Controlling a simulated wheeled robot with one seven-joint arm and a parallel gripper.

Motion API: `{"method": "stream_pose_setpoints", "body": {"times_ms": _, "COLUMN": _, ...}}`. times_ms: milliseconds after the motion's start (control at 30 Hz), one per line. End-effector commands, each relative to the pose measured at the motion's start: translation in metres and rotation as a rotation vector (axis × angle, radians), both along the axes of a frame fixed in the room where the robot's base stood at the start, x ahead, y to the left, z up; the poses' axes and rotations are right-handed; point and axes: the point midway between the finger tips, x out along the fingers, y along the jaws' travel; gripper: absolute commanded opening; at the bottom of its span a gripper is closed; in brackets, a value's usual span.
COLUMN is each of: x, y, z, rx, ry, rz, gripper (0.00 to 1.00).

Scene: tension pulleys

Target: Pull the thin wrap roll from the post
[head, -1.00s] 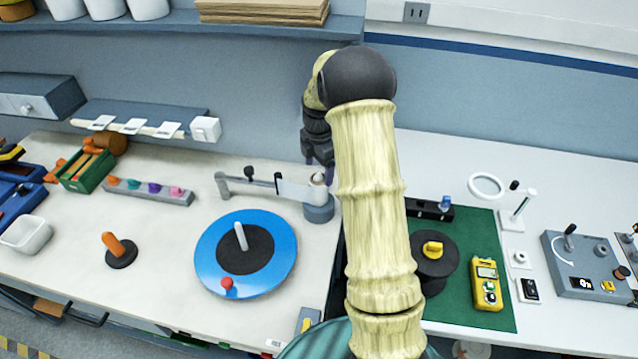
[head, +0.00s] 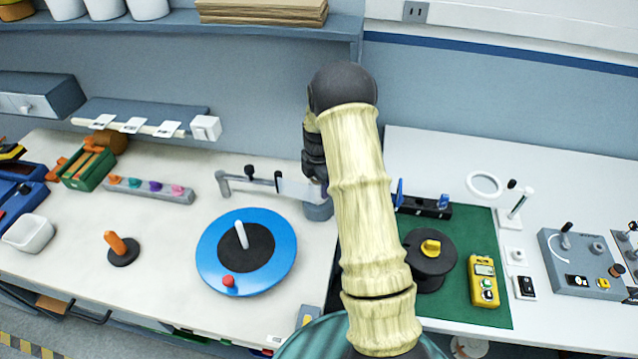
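The thin wrap roll is mostly hidden behind my arm and gripper. A pale translucent sheet of film (head: 296,189) stretches left from its place, above the grey round base (head: 318,211) of the post. The post itself is not visible. The sheet's left end meets the grey bar with dark knobs (head: 250,183). My gripper (head: 321,180) is down at the roll's place, partly covered by my own arm. Its fingers are too hidden to show whether they are open, shut or touching the roll.
A blue disc (head: 275,274) with an upright white peg stands left of my arm. A green mat (head: 462,308) with a black knobbed spool (head: 428,262) and yellow meter (head: 484,281) lies right. Bare bench (head: 175,275) lies around the orange-handled peg (head: 117,244).

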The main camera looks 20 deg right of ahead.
Motion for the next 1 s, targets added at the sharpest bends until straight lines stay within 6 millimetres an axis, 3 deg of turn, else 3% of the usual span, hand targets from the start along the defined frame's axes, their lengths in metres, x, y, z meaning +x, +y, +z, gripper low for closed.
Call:
{"method": "stream_pose_setpoints", "body": {"times_ms": 33, "x": 0.0, "y": 0.0, "z": 0.0, "rx": 0.0, "ry": 0.0, "rz": 0.0, "gripper": 0.39}}
{"method": "stream_pose_setpoints", "body": {"times_ms": 100, "x": 0.0, "y": 0.0, "z": 0.0, "rx": 0.0, "ry": 0.0, "rz": 0.0, "gripper": 0.27}}
{"method": "stream_pose_setpoints", "body": {"times_ms": 1000, "x": 0.0, "y": -0.001, "z": 0.014, "rx": 0.0, "ry": 0.0, "rz": -0.001, "gripper": 0.27}}
